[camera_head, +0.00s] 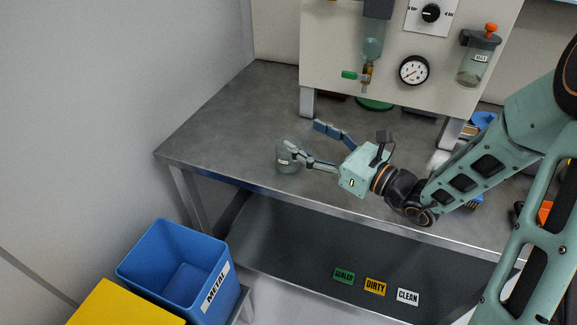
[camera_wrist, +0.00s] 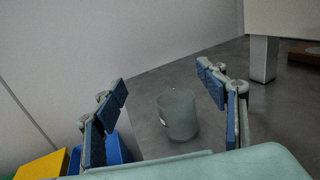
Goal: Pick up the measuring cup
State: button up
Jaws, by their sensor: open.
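The measuring cup (camera_head: 287,160) is a clear, greyish cup with a small white label, upright on the grey table near its front edge. In the wrist view the cup (camera_wrist: 177,115) stands between my two fingers, nearer the right one, with visible space on both sides. My gripper (camera_head: 302,139) is open, its blue-padded fingers pointing left toward the cup. In the head view the near finger overlaps the cup's upper part; I cannot tell whether it touches. In the wrist view both fingertips of my gripper (camera_wrist: 163,82) are spread wide and hold nothing.
A panel (camera_head: 434,60) with a gauge (camera_head: 414,70), a knob and vessels stands at the back on metal legs. The table (camera_head: 225,125) is bare left of the cup. A blue METAL bin (camera_head: 165,275) and a yellow box (camera_head: 125,303) stand below, front left.

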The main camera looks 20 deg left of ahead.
aim_at(288, 155)
jog(key=shift+t, duration=0.3)
jog(key=f, duration=0.2)
jog(key=f+b, duration=0.1)
jog(key=f, duration=0.5)
jog(key=shift+w+d+f+b, duration=0.15)
jog(key=shift+w+d+b, duration=0.1)
jog(key=shift+d+b, duration=0.15)
jog(key=x, duration=0.7)
jog(key=shift+w+a, duration=0.1)
jog(key=shift+a, duration=0.15)
jog(key=c, duration=1.3)
